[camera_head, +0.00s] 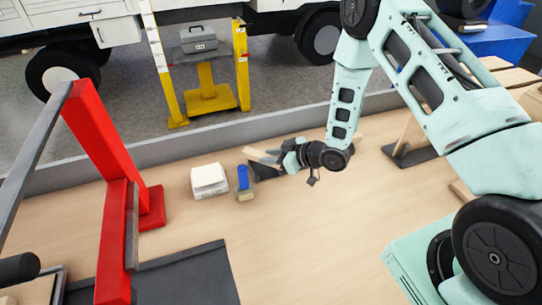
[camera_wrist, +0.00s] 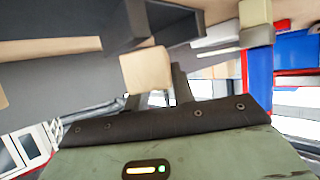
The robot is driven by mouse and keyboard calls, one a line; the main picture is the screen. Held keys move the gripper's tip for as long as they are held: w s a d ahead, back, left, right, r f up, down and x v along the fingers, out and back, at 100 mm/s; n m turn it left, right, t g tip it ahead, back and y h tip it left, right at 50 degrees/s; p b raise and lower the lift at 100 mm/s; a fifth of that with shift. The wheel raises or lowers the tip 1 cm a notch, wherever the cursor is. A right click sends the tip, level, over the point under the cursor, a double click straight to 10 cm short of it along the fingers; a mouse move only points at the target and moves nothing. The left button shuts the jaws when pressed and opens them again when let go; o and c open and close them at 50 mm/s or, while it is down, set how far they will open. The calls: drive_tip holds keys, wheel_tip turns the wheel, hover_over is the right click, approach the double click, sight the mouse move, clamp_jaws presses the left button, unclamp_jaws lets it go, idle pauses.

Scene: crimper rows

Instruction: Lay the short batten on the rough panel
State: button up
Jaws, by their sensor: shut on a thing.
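My gripper (camera_head: 275,158) is shut on a pale wooden batten (camera_head: 261,155), just above or at the bench near its back edge. In the wrist view the batten (camera_wrist: 146,70) shows end-on as a pale block at the dark fingers (camera_wrist: 178,88). Part of it is hidden by the gripper. The rough panel cannot be picked out for certain. A flat dark grey panel (camera_head: 190,278) lies at the front left of the bench, well away from my gripper.
A white box (camera_head: 209,181) and a small blue-topped item (camera_head: 243,180) stand left of my gripper. A red frame (camera_head: 112,225) stands at the left. Wooden pieces (camera_head: 402,140) on a dark base lie right. The bench middle is clear.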

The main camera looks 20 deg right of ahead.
drive_tip(key=shift+f+b, duration=0.35)
drive_tip(key=shift+f, duration=0.15)
drive_tip(key=o, duration=1)
